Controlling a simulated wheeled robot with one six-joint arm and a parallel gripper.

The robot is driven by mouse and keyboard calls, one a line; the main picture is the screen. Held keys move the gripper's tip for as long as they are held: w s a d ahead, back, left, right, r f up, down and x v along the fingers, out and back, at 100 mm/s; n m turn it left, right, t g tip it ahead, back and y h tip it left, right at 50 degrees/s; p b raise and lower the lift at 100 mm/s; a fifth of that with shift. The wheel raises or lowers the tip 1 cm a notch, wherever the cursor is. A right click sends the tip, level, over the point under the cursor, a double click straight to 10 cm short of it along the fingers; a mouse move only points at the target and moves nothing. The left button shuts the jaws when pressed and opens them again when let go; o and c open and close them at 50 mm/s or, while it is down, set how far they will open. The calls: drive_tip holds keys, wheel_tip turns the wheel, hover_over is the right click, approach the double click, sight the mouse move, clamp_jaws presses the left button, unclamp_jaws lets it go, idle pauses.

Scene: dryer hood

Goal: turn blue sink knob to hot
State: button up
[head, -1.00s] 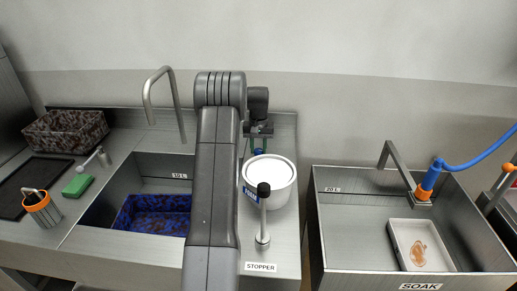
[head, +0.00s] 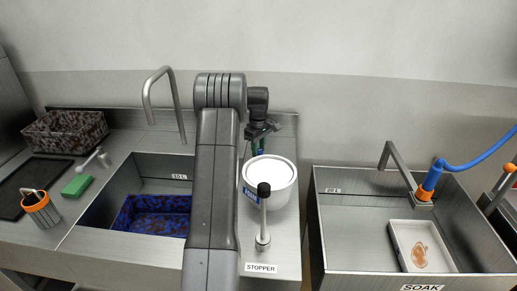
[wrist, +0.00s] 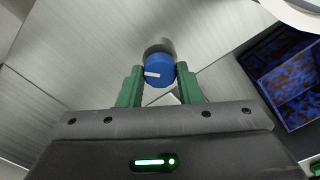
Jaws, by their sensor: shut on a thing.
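The blue sink knob (wrist: 158,70) shows in the wrist view, with a white pointer line that runs to the left across its face. My gripper (wrist: 159,84) has its two green fingers on either side of the knob and is shut on it. In the head view my gripper (head: 258,148) is mostly hidden behind the white pot, at the back of the counter, and the knob is hidden there.
A white round pot (head: 270,180) stands just in front of my gripper. A black-topped stopper lever (head: 263,215) rises before it. The soak sink (head: 350,235) is at right.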

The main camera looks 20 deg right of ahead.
drive_tip(key=n, duration=0.4)
drive_tip(key=shift+n, duration=2.9)
drive_tip(key=shift+r, duration=0.1)
drive_tip(key=o, duration=1)
drive_tip(key=shift+c, duration=0.2)
wheel_tip(320, 180, up, 14)
drive_tip(key=b, duration=0.1)
drive_tip(key=shift+b, duration=0.3)
drive_tip(key=shift+f, duration=0.2)
